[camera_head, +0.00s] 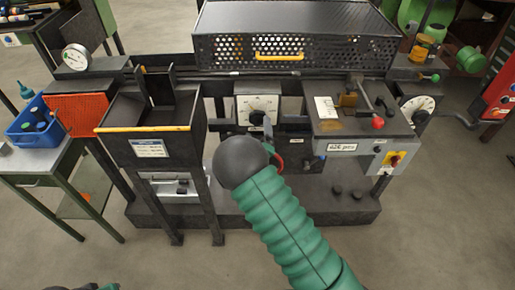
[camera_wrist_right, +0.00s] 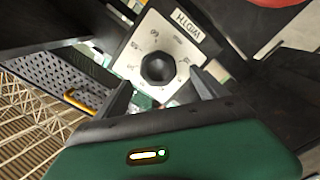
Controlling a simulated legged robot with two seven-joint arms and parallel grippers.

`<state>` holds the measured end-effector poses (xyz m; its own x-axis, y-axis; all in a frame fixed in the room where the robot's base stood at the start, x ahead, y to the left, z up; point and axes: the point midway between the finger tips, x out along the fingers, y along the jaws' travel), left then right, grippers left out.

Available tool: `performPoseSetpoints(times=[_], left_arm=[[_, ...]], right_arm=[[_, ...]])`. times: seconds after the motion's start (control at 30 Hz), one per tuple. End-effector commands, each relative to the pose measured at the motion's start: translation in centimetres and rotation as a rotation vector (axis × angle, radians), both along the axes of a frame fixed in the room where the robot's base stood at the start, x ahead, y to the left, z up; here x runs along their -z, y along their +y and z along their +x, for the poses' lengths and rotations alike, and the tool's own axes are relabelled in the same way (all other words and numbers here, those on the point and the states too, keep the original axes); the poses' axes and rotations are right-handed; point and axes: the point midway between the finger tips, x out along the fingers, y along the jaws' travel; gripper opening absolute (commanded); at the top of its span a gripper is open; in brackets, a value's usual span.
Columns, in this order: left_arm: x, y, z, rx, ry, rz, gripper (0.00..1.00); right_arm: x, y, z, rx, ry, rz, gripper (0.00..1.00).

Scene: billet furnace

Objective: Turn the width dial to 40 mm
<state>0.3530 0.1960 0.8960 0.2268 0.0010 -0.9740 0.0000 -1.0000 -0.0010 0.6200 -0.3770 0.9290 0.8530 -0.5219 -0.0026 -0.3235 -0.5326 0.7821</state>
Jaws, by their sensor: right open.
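The width dial is a black round knob (camera_wrist_right: 158,68) on a pale plate (camera_wrist_right: 140,45) with small marks around it and the word WIDTH, upside down in the wrist view. In the head view the plate (camera_head: 258,103) is on the machine's front, with the knob partly covered. My right gripper (camera_wrist_right: 161,92) is open, its two dark fingers on either side of the knob's near side; contact is not clear. In the head view my right gripper (camera_head: 272,137) is mostly hidden behind my wrist. The dial's setting is too small to read. Only a sliver of my left gripper (camera_head: 98,287) shows at the bottom edge.
A hopper with a yellow edge (camera_head: 150,129) stands left. A perforated guard (camera_head: 300,48) is above. A blue bin (camera_head: 36,124) sits on a side table.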

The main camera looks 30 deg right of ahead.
Motion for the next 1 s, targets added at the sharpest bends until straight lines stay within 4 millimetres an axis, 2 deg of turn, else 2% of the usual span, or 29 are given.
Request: performPoseSetpoints(times=[0.2,0.4,0.57,1.0], left_arm=[[0.3,0.0,0.0,0.000,0.000,0.000,0.36],[0.5,0.0,0.0,0.000,0.000,0.000,0.36],[0.5,0.0,0.0,0.000,0.000,0.000,0.36],[0.3,0.0,0.0,0.000,0.000,0.000,0.36]], right_arm=[[0.2,3.5,-5.4,-0.003,0.004,0.001,0.82],[0.2,5.4,-8.4,-0.002,0.002,0.001,0.82],[0.1,5.7,-9.0,-0.001,0.002,0.000,0.82],[0.3,5.7,-8.9,-0.001,0.014,0.038,0.82]])
